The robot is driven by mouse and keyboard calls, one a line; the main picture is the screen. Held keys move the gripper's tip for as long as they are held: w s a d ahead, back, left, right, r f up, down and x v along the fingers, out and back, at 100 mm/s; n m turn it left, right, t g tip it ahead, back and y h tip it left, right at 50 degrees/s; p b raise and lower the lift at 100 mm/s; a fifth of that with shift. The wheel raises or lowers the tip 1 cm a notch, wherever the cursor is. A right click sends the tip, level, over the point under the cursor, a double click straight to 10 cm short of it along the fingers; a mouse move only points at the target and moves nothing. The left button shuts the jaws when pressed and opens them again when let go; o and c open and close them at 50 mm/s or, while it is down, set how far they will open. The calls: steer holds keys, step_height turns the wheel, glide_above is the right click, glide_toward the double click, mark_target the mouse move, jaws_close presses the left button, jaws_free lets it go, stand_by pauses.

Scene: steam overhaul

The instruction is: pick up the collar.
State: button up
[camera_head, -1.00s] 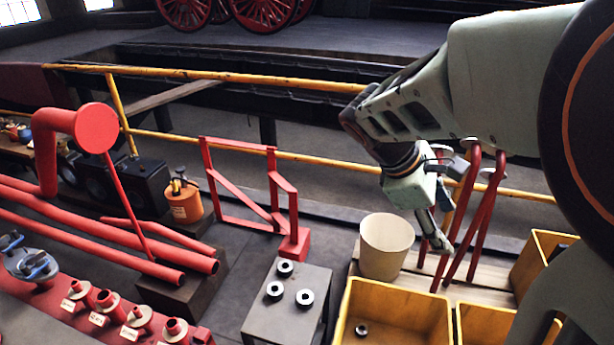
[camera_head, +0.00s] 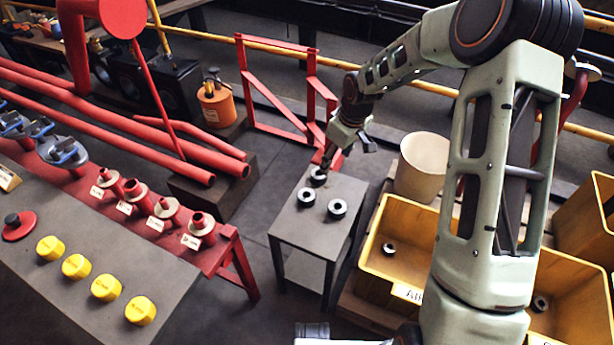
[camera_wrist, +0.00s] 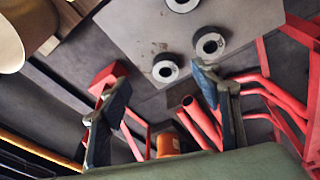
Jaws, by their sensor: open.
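Three dark collars with pale rims and centre holes lie apart on a small grey table (camera_head: 318,235): a far one (camera_head: 318,176), a left one (camera_head: 306,197) and a right one (camera_head: 337,208). My gripper (camera_head: 346,156) is open and empty, above the table's far edge near the far collar, with one finger partly overlapping that collar in the head view. In the wrist view the open fingers (camera_wrist: 162,88) frame the tabletop edge. There, one collar (camera_wrist: 165,68) shows near the gap between the fingers, another (camera_wrist: 209,42) to its right, and a third (camera_wrist: 182,3) is cut by the top edge.
Yellow bins (camera_head: 398,210) stand right of the table; the nearer ones each hold a ring-like part (camera_head: 388,248). A cream bucket (camera_head: 422,168) stands behind them. A red frame (camera_head: 280,95) is beyond the table. Red pipes (camera_head: 140,130) and a red bench with flanged stubs (camera_head: 200,228) lie left.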

steer(key=w+a+f, duration=0.1)
steer(key=w+a, duration=0.1)
steer(key=b, duration=0.2)
glide_toward(320, 173)
steer(key=f, duration=0.1)
steer(key=s+f, duration=0.1)
steer(key=shift+s+f+m+y, duration=0.25)
steer(key=shift+f+m+y, duration=0.05)
steer(key=shift+f+y, duration=0.1)
steer(key=shift+w+b+x, duration=0.2)
steer(key=shift+b+x, duration=0.25)
steer(key=shift+x, duration=0.9)
steer(key=shift+w+b+x, duration=0.15)
steer(key=shift+b+x, duration=0.25)
steer(key=shift+x, duration=0.9)
steer(key=shift+a+r, duration=0.1)
steer(key=shift+r, duration=0.05)
steer(key=shift+c, duration=0.4)
jaws_close()
